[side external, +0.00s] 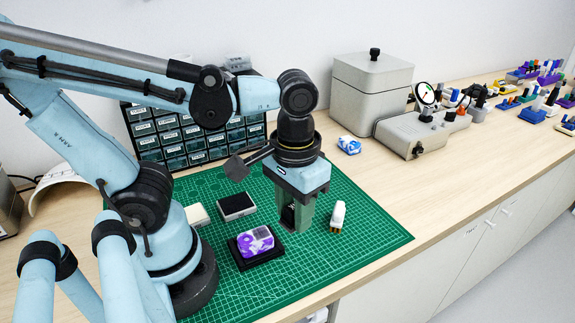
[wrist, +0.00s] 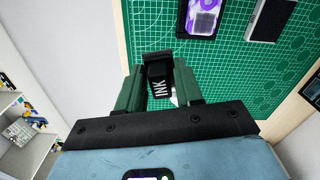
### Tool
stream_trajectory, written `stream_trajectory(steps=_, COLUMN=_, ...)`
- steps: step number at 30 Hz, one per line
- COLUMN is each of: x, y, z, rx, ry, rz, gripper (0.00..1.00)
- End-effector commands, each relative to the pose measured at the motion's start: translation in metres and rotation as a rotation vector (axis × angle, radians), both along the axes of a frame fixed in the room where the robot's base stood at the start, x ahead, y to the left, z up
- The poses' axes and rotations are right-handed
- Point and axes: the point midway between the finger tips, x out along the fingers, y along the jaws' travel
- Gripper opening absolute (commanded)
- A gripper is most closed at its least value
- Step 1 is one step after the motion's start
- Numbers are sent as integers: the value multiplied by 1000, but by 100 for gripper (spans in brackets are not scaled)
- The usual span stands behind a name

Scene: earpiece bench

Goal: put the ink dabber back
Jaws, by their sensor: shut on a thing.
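My gripper (side external: 296,208) is above the right part of the green cutting mat (side external: 367,247), pointing down. Its green fingers are shut on the ink dabber (side external: 289,214), a dark block mostly hidden by the fingers in the side view. In the wrist view, my gripper (wrist: 158,82) has the black ink dabber (wrist: 157,74) between its fingers, with white "INK" lettering on it. I cannot tell how far the dabber is above the mat.
A purple-and-white piece (side external: 256,240) sits in a black tray (side external: 262,262) left of my gripper. A black pad (side external: 236,206) lies behind it. A white block with brass-coloured ends (side external: 338,214) stands close on the right. Drawers (side external: 173,139) and a grey box (side external: 371,88) stand behind.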

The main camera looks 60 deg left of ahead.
Motion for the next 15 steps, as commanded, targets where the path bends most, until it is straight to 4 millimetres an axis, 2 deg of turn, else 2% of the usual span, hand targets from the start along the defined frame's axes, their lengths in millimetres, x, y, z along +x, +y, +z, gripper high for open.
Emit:
stream_trajectory(steps=3, x=1, y=-24, z=-3, rx=2, ry=-1, rz=-117, gripper=7)
stream_trajectory(steps=8, x=0, y=-41, z=-6, rx=2, ry=-1, rz=-202, gripper=7)
stream_trajectory(steps=11, x=2, y=-43, z=-8, rx=2, ry=-1, rz=-220, gripper=7)
stream_trajectory(steps=15, x=11, y=-29, z=-18, rx=2, ry=-1, rz=-218, gripper=7)
